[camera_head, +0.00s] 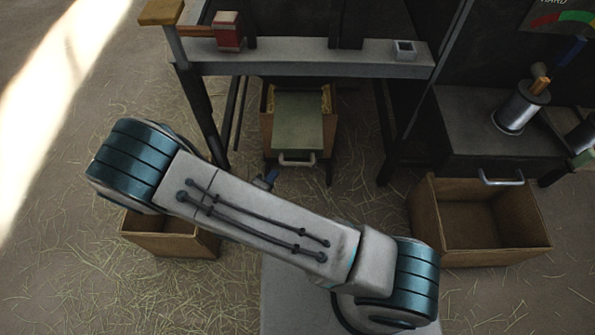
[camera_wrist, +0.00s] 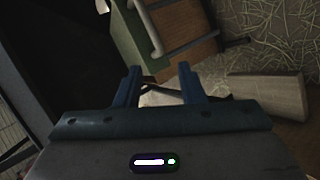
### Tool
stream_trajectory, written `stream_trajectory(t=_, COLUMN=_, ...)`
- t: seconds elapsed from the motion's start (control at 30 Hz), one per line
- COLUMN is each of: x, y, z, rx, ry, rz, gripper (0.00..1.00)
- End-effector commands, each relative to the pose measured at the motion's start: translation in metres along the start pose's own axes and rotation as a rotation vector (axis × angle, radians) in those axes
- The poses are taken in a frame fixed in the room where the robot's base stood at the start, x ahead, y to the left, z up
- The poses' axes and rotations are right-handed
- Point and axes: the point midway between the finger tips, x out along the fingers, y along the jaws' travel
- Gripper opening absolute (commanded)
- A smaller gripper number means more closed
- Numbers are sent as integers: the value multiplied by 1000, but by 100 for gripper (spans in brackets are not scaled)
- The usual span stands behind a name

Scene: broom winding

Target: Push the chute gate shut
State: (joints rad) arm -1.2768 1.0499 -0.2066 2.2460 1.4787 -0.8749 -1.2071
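The chute gate (camera_head: 298,122) looks like a flat grey-green panel lying in a wooden chute (camera_head: 266,105) under the bench. A metal bar handle (camera_head: 297,161) is on its near end. In the wrist view the green panel (camera_wrist: 128,38) and its grey handle (camera_wrist: 183,46) show ahead of my fingers, towards the top. My gripper (camera_wrist: 158,78) is open, its two blue fingers apart with nothing between them. In the head view only a bit of blue finger (camera_head: 270,177) shows, just below and left of the handle; my arm hides the rest. I cannot tell whether a finger touches the handle.
The bench (camera_head: 320,60) spans above the chute on dark legs. An open wooden box (camera_head: 480,245) stands on the right, and another (camera_head: 170,240) lies partly behind my arm. A dark cabinet with a metal spool (camera_head: 519,108) stands at the right. The straw-strewn floor is clear at left.

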Motion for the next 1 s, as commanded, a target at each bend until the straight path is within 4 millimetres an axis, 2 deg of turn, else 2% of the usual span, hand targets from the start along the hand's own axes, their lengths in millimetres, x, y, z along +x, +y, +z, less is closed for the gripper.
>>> stream_trajectory(t=0.03, x=6, y=-17, z=10, rx=-64, ry=5, rz=67, gripper=36)
stream_trajectory(t=0.13, x=8, y=-26, z=24, rx=-158, ry=7, rz=188, gripper=36)
stream_trajectory(t=0.3, x=7, y=-29, z=36, rx=-244, ry=7, rz=308, gripper=36)
stream_trajectory(t=0.47, x=14, y=-26, z=38, rx=-261, ry=4, rz=336, gripper=36)
stream_trajectory(t=0.57, x=28, y=-22, z=37, rx=-260, ry=3, rz=335, gripper=36)
stream_trajectory(t=1.0, x=112, y=6, z=33, rx=-258, ry=3, rz=332, gripper=36)
